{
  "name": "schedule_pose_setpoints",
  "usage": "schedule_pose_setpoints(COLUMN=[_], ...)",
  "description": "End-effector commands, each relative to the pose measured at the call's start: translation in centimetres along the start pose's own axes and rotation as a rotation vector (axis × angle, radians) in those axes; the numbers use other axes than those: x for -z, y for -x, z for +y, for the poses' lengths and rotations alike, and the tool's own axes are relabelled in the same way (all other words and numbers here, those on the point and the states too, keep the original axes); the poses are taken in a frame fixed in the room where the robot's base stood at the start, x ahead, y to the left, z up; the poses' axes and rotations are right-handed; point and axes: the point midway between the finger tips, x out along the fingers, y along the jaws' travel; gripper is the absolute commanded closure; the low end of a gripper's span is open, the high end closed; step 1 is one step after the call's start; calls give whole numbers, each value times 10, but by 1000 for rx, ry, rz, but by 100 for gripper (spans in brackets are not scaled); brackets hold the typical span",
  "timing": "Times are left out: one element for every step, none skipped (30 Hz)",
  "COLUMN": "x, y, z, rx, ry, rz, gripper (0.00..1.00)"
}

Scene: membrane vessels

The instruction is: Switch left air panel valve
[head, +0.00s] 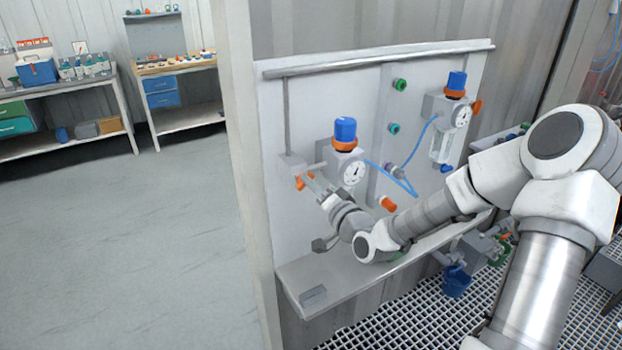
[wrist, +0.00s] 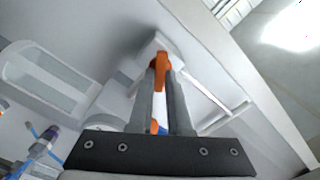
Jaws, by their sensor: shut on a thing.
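The air panel (head: 365,95) is a pale board on the corrugated wall. On its left side, an orange valve handle (head: 303,181) sits on a grey block at the left regulator, which has a blue knob (head: 345,130) and a round gauge (head: 354,172). My gripper (head: 311,183) reaches this handle from the front right. In the wrist view, the orange handle (wrist: 161,70) lies between my two finger tips, and my gripper (wrist: 161,78) is shut on it. The handle's far end meets a white block. My fingers partly hide the handle.
A second regulator with a blue knob (head: 457,80) and an orange handle (head: 477,106) is at the panel's right. A blue hose (head: 398,180) runs between the regulators. A ledge (head: 345,279) juts out below. Open floor (head: 120,240) lies left of the wall edge.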

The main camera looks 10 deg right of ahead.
Motion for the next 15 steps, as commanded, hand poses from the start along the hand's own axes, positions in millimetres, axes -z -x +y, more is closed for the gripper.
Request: schedule_pose_setpoints(x=[2, 2, 2, 2, 2, 2, 2, 2, 2, 2, 2, 2, 2, 2, 2], y=[0, 0, 0, 0, 0, 0, 0, 0, 0, 0, 0, 0, 0, 0, 0], z=[-2, -2, -2, -2, -1, -1, -1, 0, 0, 0, 0, 0, 0, 1, 1], rx=[1, 2, 2, 2, 1, 1, 1, 1, 2, 2, 2, 2, 1, 1, 1], ry=[-48, -76, -115, -144, -171, -208, -236, -262, -297, -322, -346, -378, -399, -422, -448], rz=[2, 2, 2, 3, 3, 3, 4, 4, 3, 3, 3, 3, 3, 3, 3], gripper=[100, 100, 100, 100, 100, 100, 100, 100, 100, 100, 100, 100, 100, 100, 100])
